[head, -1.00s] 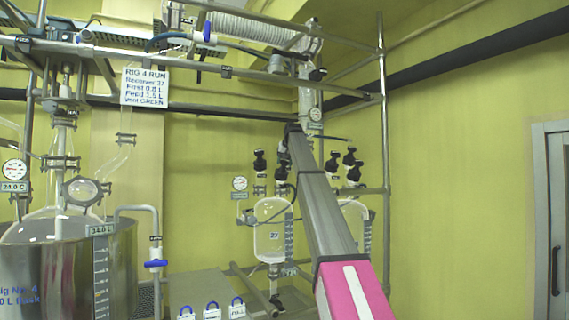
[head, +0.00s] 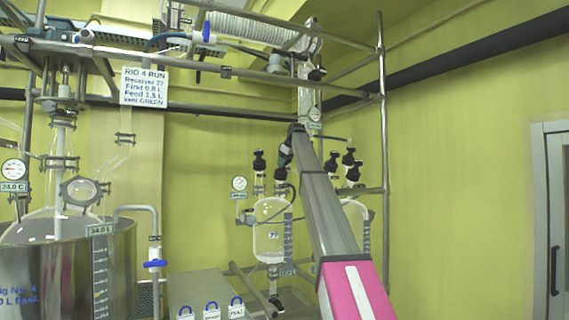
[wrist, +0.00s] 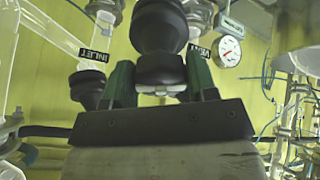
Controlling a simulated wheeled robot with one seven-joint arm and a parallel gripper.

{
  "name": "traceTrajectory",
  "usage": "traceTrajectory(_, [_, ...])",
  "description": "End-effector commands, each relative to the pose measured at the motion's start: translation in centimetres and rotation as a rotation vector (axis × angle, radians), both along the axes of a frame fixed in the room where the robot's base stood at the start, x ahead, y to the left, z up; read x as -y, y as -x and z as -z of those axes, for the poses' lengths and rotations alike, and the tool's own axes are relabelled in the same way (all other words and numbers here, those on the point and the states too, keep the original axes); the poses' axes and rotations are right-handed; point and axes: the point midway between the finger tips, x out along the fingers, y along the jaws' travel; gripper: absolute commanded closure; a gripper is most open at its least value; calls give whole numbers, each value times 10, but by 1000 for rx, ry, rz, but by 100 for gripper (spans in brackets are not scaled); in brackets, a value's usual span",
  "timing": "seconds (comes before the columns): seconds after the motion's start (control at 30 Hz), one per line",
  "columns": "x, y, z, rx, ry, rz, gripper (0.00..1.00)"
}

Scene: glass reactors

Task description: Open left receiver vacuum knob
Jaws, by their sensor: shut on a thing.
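The left receiver (head: 268,235) is a clear glass vessel at the middle of the head view, with black knobs above it. One black knob (head: 259,160) stands at its upper left; another (head: 281,173) is beside my gripper (head: 285,153). In the wrist view, the green fingers of my gripper (wrist: 160,85) are shut on a black knob (wrist: 160,25). I cannot read a vacuum label.
A round gauge (wrist: 228,50) is right of the held knob. The right receiver (head: 355,212) is partly behind my arm, with several black knobs (head: 349,156) close by. Metal rails (head: 384,150) frame the rig. A steel vessel (head: 60,265) stands at left.

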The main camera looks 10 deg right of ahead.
Motion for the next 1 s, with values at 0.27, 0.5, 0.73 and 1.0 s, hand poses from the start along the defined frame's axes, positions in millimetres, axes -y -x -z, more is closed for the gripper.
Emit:
traceTrajectory(0.27, [1, -1, -1, 39, 124, -226, 71])
traceTrajectory(0.5, [1, -2, -1, 74, 232, -424, 71])
traceTrajectory(0.73, [1, -2, -1, 108, 337, -613, 71])
traceTrajectory(1.0, [1, -3, -2, 148, 458, -835, 71])
